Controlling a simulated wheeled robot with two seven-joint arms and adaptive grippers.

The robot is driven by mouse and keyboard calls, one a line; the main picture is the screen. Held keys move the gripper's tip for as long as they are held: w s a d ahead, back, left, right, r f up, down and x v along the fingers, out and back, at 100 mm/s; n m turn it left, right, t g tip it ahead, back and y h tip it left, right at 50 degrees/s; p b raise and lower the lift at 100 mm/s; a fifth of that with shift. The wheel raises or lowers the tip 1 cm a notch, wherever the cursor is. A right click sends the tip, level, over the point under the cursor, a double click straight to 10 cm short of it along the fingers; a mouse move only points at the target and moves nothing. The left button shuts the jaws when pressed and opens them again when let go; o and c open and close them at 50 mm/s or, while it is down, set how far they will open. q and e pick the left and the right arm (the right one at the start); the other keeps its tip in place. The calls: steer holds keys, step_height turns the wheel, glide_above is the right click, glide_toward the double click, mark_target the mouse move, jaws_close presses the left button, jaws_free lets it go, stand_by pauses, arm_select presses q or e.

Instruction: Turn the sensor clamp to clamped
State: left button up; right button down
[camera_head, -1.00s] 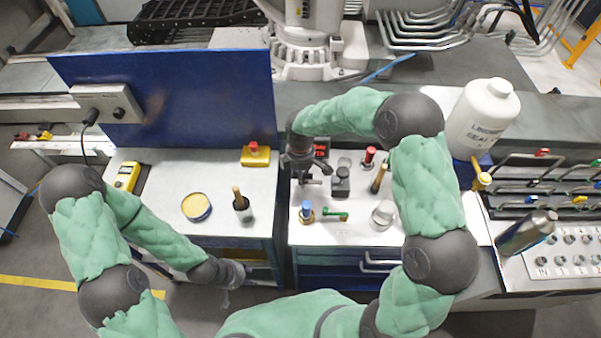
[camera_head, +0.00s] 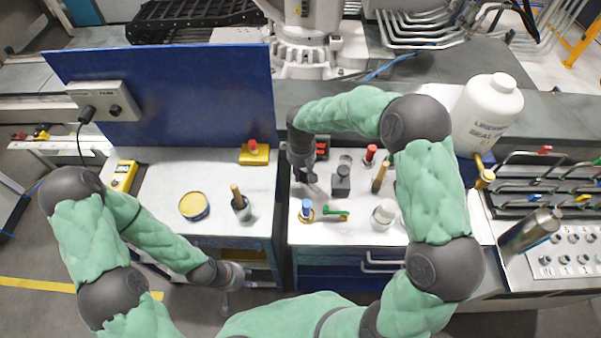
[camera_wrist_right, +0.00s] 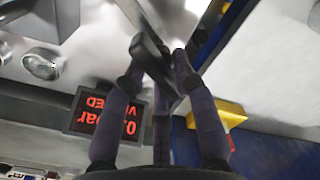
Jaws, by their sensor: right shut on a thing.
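My right gripper (camera_head: 311,180) points down over the right-hand bench top. In the right wrist view its fingers (camera_wrist_right: 160,80) are closed around a dark bar-shaped handle (camera_wrist_right: 146,50). The handle's base is largely hidden by the fingers, and I cannot read any clamp marking on it. A dark grey block with a round top (camera_head: 341,182) stands just right of the gripper in the head view. A small red-lit display (camera_head: 321,148) is behind the gripper; its text, upside down in the wrist view (camera_wrist_right: 103,115), seems to read "VENTED". My left gripper (camera_head: 231,276) hangs low before the left bench, its jaws unclear.
A blue-topped fitting (camera_head: 306,209) and green-handled valve (camera_head: 334,211) stand in front of the right gripper. A red-topped part (camera_head: 369,155) and white-capped jar (camera_head: 383,213) are to its right. The left bench holds a yellow tin (camera_head: 194,206) and yellow-based red button (camera_head: 254,152).

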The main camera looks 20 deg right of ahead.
steer(key=m, duration=0.3)
steer(key=m+b, duration=0.1)
steer(key=shift+w+d+r+m, duration=0.15)
steer(key=shift+w+d+m, duration=0.1)
steer(key=shift+d+m, duration=0.1)
steer(key=shift+s+d+m+b, duration=0.15)
steer(key=shift+m+b, duration=0.4)
steer(key=shift+m, duration=1.3)
steer(key=c, duration=1)
jaws_free()
steer(key=shift+o, duration=0.7)
steer(key=shift+s+d, duration=0.1)
steer(key=shift+d, duration=0.05)
steer(key=shift+a, duration=0.2)
step_height(320, 180, up, 12)
